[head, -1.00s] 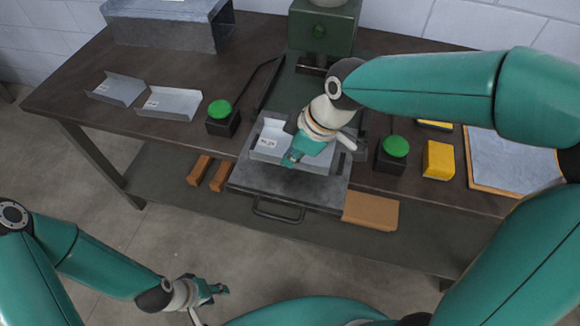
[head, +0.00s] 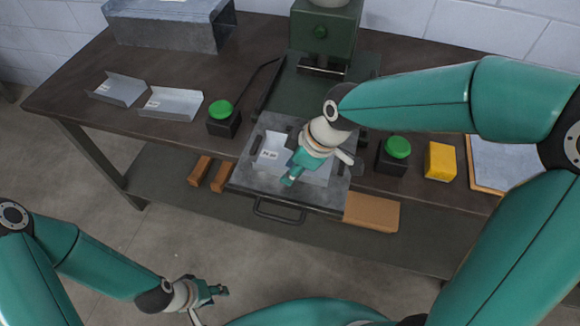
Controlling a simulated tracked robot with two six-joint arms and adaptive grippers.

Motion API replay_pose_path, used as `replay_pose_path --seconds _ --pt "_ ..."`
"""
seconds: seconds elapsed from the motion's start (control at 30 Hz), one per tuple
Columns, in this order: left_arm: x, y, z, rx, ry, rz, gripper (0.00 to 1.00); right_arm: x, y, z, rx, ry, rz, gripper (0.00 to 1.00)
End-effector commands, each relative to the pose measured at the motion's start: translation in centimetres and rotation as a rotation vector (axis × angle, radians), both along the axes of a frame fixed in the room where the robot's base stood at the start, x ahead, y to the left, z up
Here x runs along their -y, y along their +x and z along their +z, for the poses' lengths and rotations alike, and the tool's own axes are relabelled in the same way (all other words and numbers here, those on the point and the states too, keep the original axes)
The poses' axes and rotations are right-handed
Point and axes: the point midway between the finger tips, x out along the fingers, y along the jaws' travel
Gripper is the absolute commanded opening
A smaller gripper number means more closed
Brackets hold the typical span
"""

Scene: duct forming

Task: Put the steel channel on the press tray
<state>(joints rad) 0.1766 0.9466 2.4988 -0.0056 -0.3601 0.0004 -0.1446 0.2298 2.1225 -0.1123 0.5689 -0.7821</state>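The steel channel (head: 271,156), pale grey with a white label, is at the press tray (head: 327,198), the dark plate with a front handle below the green press. My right gripper (head: 291,180) reaches in from the right over the tray and appears shut on the channel's near part, which it partly hides. I cannot tell whether the channel rests fully on the tray. My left gripper (head: 214,292) is low at the left, in front of the bench and away from the channel. Its fingers are too small to read as open or shut.
Green-topped buttons (head: 220,110) and (head: 398,147) flank the tray. Two bent sheet pieces (head: 171,103) and (head: 119,89) and a large duct (head: 168,26) are at the left. A yellow block (head: 440,160) and a brown block (head: 371,211) are at the right.

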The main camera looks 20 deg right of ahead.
Motion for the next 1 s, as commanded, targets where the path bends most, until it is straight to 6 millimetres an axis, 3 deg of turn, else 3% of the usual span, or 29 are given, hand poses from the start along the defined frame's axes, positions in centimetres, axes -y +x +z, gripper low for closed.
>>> replay_pose_path --seconds 0.33,0.8,1.0 --pt "0.0 0.0 0.1 0.0 0.0 0.0 0.4 0.4 -0.2 1.2 0.004 0.001 -0.002 0.31" --pt "0.0 0.0 -0.1 0.0 0.0 0.0 0.4 3.1 -2.2 9.3 0.005 0.001 -0.002 0.31" --pt "0.0 0.0 -0.1 0.0 0.0 0.0 0.4 3.7 -2.7 11.0 0.001 0.001 -0.001 0.31"
